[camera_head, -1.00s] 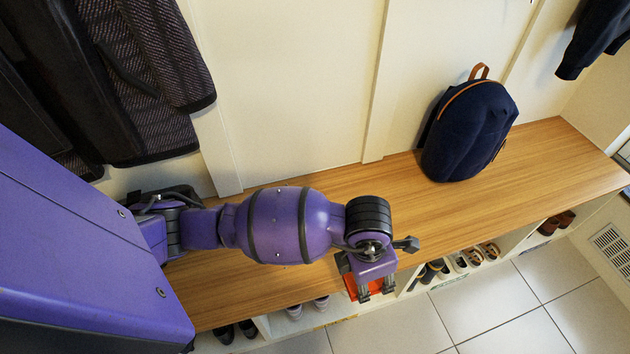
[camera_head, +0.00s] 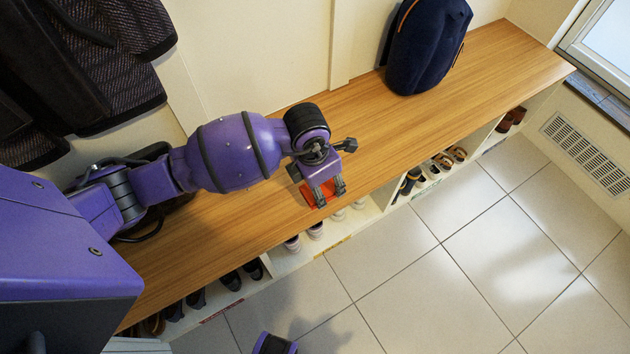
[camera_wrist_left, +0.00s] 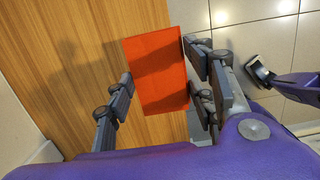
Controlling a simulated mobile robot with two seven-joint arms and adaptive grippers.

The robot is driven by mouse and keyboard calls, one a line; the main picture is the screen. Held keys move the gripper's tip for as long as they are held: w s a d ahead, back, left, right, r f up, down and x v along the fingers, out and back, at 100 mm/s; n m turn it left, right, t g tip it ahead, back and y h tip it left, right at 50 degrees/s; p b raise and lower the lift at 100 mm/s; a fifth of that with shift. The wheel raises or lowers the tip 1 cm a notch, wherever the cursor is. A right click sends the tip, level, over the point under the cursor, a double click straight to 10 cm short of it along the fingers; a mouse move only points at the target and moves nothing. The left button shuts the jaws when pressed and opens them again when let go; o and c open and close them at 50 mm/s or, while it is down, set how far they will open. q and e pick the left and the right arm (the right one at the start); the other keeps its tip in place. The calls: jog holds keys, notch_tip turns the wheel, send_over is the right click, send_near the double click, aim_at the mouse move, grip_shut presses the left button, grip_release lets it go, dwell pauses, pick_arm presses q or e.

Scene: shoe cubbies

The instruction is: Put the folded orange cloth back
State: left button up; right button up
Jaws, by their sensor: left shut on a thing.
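The folded orange cloth (camera_head: 318,191) is a flat rectangle in my left gripper (camera_head: 330,190), over the front part of the wooden bench top. In the left wrist view the cloth (camera_wrist_left: 158,72) sits between the two fingers of that gripper, which is shut on it. Wood shows on its left, floor tiles on its right. I cannot tell whether it touches the bench top. Part of my other arm shows at the right of the wrist view and at the bottom of the head view; the state of its gripper is unclear.
The wooden bench (camera_head: 400,125) has a wide bare top. A dark blue backpack (camera_head: 428,48) stands on it at the back. Cubbies below hold several shoes, including pale ones (camera_head: 316,231) and sandals (camera_head: 443,160). Dark coats (camera_head: 85,75) hang at left. The tiled floor (camera_head: 450,255) is open.

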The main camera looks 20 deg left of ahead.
pick_arm(q)
jog(key=w+a+f, duration=0.1)
jog(key=w+a+f+b, duration=0.1)
jog(key=w+f, duration=0.1)
jog(key=w+a+f, duration=0.1)
jog(key=f, duration=0.1)
jog(key=shift+w+f, duration=0.25)
jog(key=shift+w+a+f+b, duration=0.35)
jog(key=shift+w+f, duration=0.15)
jog(key=shift+f, duration=0.2)
notch_tip(320, 180, down, 3)
jog(key=shift+d+r, duration=0.1)
jog(key=o, duration=1)
pick_arm(e)
jog(key=shift+s+d+f, duration=0.15)
jog(key=shift+s+f, duration=0.6)
jog(key=shift+f, duration=0.35)
jog(key=shift+w, duration=0.1)
